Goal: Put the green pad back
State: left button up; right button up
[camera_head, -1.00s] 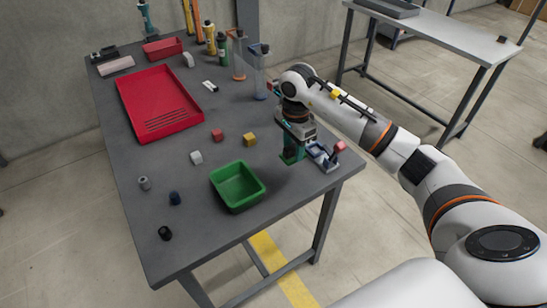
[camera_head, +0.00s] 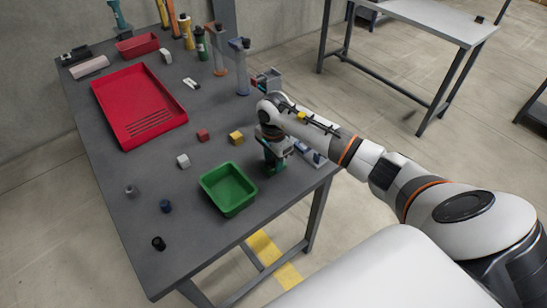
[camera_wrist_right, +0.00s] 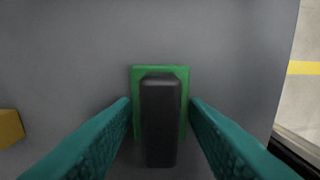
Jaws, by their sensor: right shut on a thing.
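My right gripper (camera_head: 275,166) is low over the right part of the grey table, just right of the green bin. In the right wrist view its teal fingers (camera_wrist_right: 160,104) are shut on the sides of a black upright block or handle (camera_wrist_right: 160,118). A square green pad (camera_wrist_right: 160,70) shows directly behind the black part, its edges out on the far side and both sides. The pad is over the grey table top; I cannot tell whether it touches it. In the head view the pad is not clearly distinguishable from the teal fingers. My left gripper is out of view.
A green bin (camera_head: 229,187) stands close to the gripper. Yellow (camera_head: 236,138), red (camera_head: 203,134) and white (camera_head: 183,161) blocks lie left of it. A red tray (camera_head: 115,95) lies further back. A blue-grey fixture (camera_head: 311,153) is partly hidden behind my arm, near the table's right edge.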

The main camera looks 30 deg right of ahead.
jog(key=shift+f, duration=0.2)
jog(key=o, duration=1)
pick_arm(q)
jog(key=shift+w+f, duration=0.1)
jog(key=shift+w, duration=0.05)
pick_arm(e)
jog(key=shift+o, duration=0.2)
jog(key=shift+r, duration=0.1)
jog(key=shift+r, duration=0.2)
jog(key=shift+w+r, duration=0.1)
jog(key=shift+r, duration=0.25)
pick_arm(q)
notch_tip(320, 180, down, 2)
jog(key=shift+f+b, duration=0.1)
jog(key=shift+b, duration=1.1)
pick_arm(e)
notch_tip(320, 180, up, 11)
